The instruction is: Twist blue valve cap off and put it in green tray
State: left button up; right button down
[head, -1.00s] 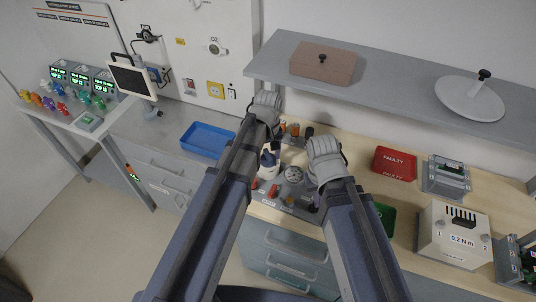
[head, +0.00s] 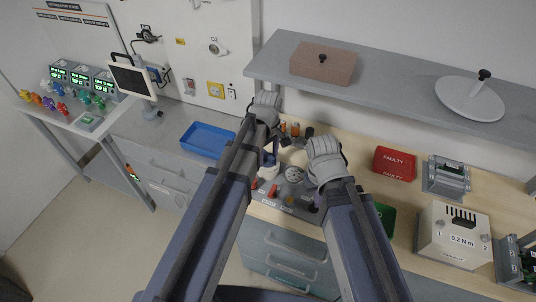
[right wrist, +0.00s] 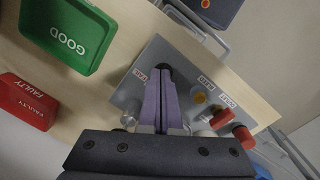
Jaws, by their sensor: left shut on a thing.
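The green tray marked GOOD (right wrist: 93,60) is at the upper left in the right wrist view; in the head view the green tray (head: 386,217) is partly behind my right arm. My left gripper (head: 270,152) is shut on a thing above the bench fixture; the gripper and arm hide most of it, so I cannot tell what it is. A white round piece (head: 265,171) shows just below it. My right gripper (right wrist: 160,78) has its purple fingers together, tips beside a dark knob on the grey panel (right wrist: 135,95). I cannot make out the blue valve cap.
A red FAULTY tray (head: 395,163) stands behind the green one. A blue tray (head: 207,140) lies left of my arms. Red knobs (right wrist: 232,126) stand on the panel. A shelf (head: 400,85) overhangs the bench. A torque box (head: 455,237) stands at right.

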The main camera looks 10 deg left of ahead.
aim_at(268, 155)
pick_arm(q)
jog(key=n, duration=0.4)
jog(key=shift+n, duration=0.3)
jog(key=shift+r, duration=0.25)
pick_arm(e)
jog(key=shift+r, duration=0.25)
